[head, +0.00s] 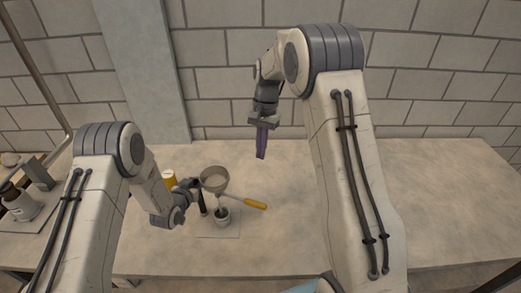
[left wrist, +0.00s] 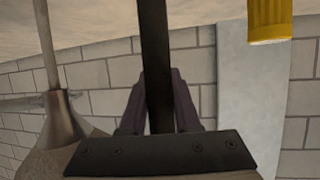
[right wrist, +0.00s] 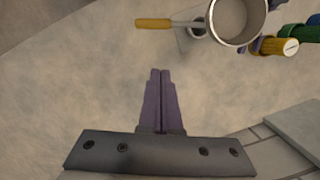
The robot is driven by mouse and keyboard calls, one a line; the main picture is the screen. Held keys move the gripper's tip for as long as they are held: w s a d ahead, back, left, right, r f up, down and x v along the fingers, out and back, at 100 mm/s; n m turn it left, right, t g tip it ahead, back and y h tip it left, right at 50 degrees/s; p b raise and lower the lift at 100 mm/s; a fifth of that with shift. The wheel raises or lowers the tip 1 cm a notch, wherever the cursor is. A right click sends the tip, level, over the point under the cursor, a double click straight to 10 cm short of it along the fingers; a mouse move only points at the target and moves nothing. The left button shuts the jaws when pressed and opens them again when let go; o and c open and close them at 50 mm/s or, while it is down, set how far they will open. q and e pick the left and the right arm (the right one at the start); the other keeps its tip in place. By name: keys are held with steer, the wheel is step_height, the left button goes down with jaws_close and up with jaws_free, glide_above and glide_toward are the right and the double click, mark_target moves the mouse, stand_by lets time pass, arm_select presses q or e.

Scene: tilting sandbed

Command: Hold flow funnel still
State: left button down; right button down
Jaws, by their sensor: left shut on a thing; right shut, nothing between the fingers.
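The flow funnel is a round metal bowl (head: 214,178) with a narrow stem, standing over a small cup (head: 222,217) on the table. In the left wrist view its cone (left wrist: 65,122) and stem appear upside down at the left. My left gripper (head: 198,190) is beside the funnel and shut on a dark upright bar (left wrist: 155,60), which runs between its fingers. How the bar joins the funnel is hidden. My right gripper (head: 261,150) is shut and empty, above the table, to the right of the funnel. The right wrist view shows the funnel's open top (right wrist: 237,18).
A yellow cylinder (head: 169,181) stands behind my left gripper. A bottle (head: 19,203) sits on a tray at far left. The table's right side is clear; a brick wall (head: 220,70) stands behind.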

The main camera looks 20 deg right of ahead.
steer(key=c, duration=0.7)
jaws_free()
steer(key=m+t+y, duration=0.7)
steer(key=m+y, duration=0.6)
steer(key=m, duration=1.2)
glide_toward(244, 200)
steer(key=f+x, duration=0.1)
steer(key=x, duration=0.9)
steer(key=shift+s+a, duration=0.2)
steer(key=shift+s, duration=0.1)
steer(key=shift+f, duration=0.1)
jaws_close()
